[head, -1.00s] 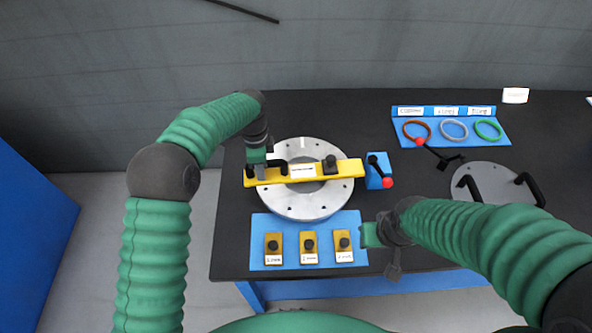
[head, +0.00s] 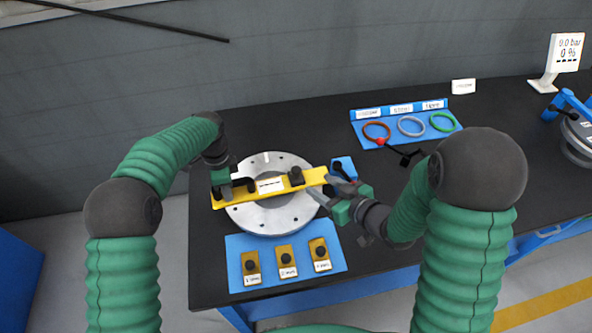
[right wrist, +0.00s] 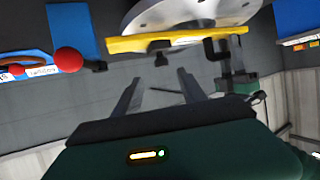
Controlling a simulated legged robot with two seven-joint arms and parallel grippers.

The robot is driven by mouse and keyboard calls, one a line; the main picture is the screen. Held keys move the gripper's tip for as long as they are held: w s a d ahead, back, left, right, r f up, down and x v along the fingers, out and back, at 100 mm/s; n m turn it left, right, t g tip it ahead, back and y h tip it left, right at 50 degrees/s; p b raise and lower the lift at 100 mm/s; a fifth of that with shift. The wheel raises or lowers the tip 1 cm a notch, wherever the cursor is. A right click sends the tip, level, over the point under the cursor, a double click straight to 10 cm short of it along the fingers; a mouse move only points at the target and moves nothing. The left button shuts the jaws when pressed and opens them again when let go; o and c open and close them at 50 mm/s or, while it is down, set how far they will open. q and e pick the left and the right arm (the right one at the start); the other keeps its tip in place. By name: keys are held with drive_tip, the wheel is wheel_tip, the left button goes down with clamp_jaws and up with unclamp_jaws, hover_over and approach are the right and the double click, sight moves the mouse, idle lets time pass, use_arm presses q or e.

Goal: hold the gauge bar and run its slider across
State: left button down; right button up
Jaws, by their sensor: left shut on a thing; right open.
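The yellow gauge bar (head: 228,196) lies across the round metal flange (head: 272,216), with a white label at its middle. My left gripper (head: 226,190) is shut on the black handle (head: 242,185) at the bar's left end. The black slider (head: 297,177) stands on the right part of the bar; in the right wrist view the slider's knob (right wrist: 162,58) shows just beyond my fingertips. My right gripper (head: 318,190) is open and empty beside the bar's right end. In the right wrist view its spread fingers (right wrist: 158,84) point at the knob, apart from it.
A blue plate (head: 240,245) with several yellow knobbed blocks lies in front of the flange. A blue block (head: 344,165) with a lever stands right of the bar, close to my right gripper. A blue ring holder (head: 400,140) lies behind. The back left of the table is clear.

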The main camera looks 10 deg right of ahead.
sight(300, 173)
drive_tip(key=x, duration=1.2)
drive_tip(key=shift+a+r, duration=0.1)
drive_tip(key=shift+r, duration=0.1)
clamp_jaws()
idle(0.8)
